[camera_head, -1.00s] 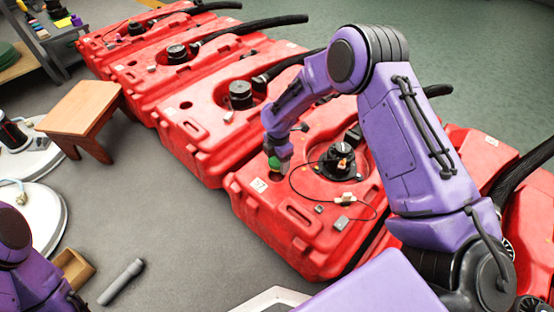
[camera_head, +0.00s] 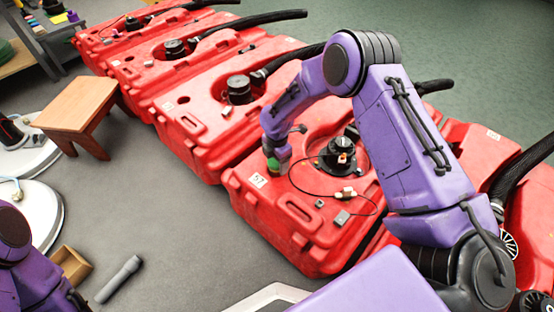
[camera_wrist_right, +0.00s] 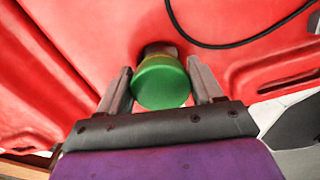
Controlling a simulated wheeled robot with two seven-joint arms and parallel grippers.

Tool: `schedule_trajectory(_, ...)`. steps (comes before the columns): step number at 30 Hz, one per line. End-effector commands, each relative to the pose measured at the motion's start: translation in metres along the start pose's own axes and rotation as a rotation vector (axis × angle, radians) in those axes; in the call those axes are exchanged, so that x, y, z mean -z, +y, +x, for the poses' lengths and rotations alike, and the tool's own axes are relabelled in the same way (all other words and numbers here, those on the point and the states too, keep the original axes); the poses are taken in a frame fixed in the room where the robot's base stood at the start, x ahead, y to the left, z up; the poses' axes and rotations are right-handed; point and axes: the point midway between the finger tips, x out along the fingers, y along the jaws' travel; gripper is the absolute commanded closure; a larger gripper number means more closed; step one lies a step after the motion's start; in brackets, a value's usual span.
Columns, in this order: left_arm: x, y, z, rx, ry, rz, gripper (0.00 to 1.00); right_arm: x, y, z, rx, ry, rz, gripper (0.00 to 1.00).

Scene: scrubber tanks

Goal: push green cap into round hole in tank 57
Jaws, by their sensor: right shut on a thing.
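The green cap (camera_wrist_right: 160,84) is between the two fingers of my right gripper (camera_wrist_right: 162,88) in the right wrist view, with its narrower end toward the red tank surface. In the head view the green cap (camera_head: 273,164) shows below my right gripper (camera_head: 276,160), over the left part of tank 57 (camera_head: 285,222), beside the white "57" label (camera_head: 258,180). My right gripper is shut on the cap. The round hole is not visible; the cap and gripper cover that spot. I cannot tell how deep the cap sits. My left gripper is not in view; only part of my left arm shows.
A black fitting (camera_head: 340,152) and a thin black cable (camera_head: 300,188) lie on tank 57, right of the gripper. More red tanks (camera_head: 205,125) stand in a row behind. A wooden stool (camera_head: 78,105) and a grey cylinder (camera_head: 120,279) are on the left floor.

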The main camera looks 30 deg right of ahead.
Motion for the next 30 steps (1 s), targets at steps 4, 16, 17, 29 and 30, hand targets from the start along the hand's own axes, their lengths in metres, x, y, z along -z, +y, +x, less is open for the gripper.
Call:
schedule_trajectory(4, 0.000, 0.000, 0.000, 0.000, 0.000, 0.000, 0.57, 0.000, 0.000, 0.000, -0.001, 0.000, 0.001, 0.63)
schedule_trajectory(16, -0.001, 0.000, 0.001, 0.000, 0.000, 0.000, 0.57, 0.000, 0.000, 0.007, -0.001, 0.001, 0.001, 0.63)
schedule_trajectory(17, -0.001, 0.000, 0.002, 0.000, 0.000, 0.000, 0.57, 0.000, 0.000, 0.008, -0.001, 0.001, 0.001, 0.63)
schedule_trajectory(29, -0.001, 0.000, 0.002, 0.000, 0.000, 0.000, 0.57, 0.000, 0.000, 0.010, -0.001, 0.000, 0.001, 0.63)
schedule_trajectory(30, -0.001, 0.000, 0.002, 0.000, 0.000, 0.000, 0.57, 0.000, 0.000, 0.010, -0.001, 0.000, 0.001, 0.63)
